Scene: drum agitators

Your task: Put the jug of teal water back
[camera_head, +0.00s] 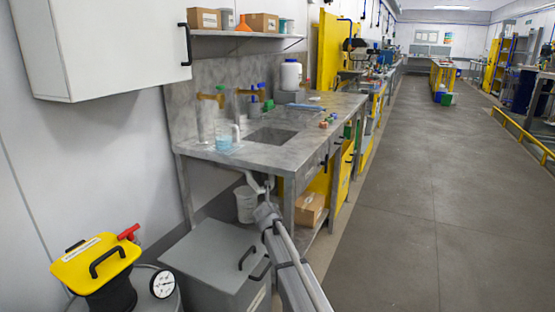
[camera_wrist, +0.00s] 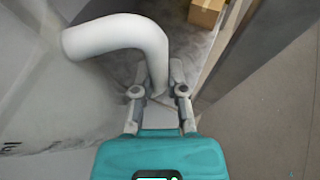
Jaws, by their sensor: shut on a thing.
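My gripper (camera_wrist: 160,97) reaches in below the front of the grey bench. In the wrist view its fingers are close together at the end of a thick white curved handle (camera_wrist: 120,35). The handle seems to belong to a white jug (camera_head: 246,204), which shows in the head view just left of my gripper (camera_head: 264,202), below bench height and roughly upright. A pale blurred surface fills the left of the wrist view; I cannot tell if it is the jug's side. The jug's contents are hidden. A clear vessel with light blue-teal liquid (camera_head: 223,141) stands on the bench, left of the sink.
The grey bench (camera_head: 205,152) holds a sink (camera_head: 274,138), a tall clear cylinder (camera_head: 204,122) and a white tub (camera_head: 290,75). A grey lidded box (camera_head: 215,255) stands below. A cardboard box (camera_head: 309,208) sits on the lower shelf. The aisle floor at right is clear.

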